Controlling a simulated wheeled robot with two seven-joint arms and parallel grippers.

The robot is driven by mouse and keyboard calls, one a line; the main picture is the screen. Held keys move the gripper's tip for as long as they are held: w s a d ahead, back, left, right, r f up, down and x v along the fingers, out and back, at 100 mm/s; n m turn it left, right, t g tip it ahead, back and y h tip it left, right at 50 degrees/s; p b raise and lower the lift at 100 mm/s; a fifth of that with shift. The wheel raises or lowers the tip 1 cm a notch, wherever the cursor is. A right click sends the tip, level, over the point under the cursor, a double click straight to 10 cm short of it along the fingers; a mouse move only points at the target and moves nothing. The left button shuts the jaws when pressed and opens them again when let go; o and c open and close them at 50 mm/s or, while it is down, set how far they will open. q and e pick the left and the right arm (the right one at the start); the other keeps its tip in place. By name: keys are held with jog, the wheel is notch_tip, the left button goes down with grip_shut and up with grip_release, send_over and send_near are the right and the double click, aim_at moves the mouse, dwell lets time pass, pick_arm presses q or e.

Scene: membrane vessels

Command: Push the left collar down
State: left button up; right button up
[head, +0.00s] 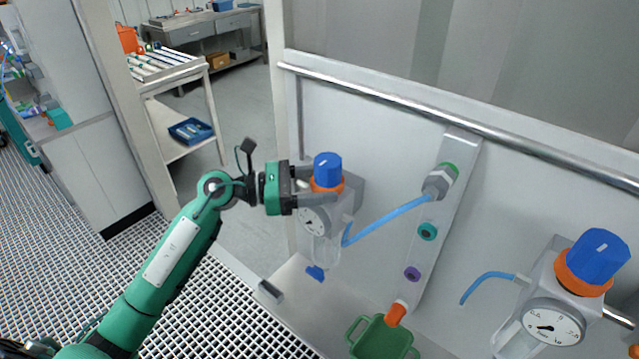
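The left vessel has a blue knob (327,163) on top with an orange collar (327,185) just below it. My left gripper (318,186) reaches in from the left at collar height. Its dark fingers are apart, one on the near side and one on the far side of the collar. Whether they touch it is too small to tell. The near finger hides part of the collar and of the grey body below. A round gauge (312,222) and a clear bowl (326,248) sit under it. My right gripper is not in view.
A blue hose (390,218) runs from the left vessel to a grey connector (438,186) on the panel strip. A second vessel with a blue knob (598,256) and orange collar (583,273) stands at the right. A green tray (382,340) sits below. A rail (450,120) crosses behind.

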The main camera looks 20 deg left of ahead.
pick_arm(q)
jog(key=o, duration=0.4)
jog(key=shift+f, duration=0.1)
jog(key=shift+a, duration=0.1)
jog(key=shift+s+a+f+b, duration=0.1)
jog(key=shift+s+a+b, duration=0.1)
jog(key=shift+a+b, duration=0.15)
jog(key=shift+b+v, duration=2.65)
jog(key=shift+v, duration=3.8)
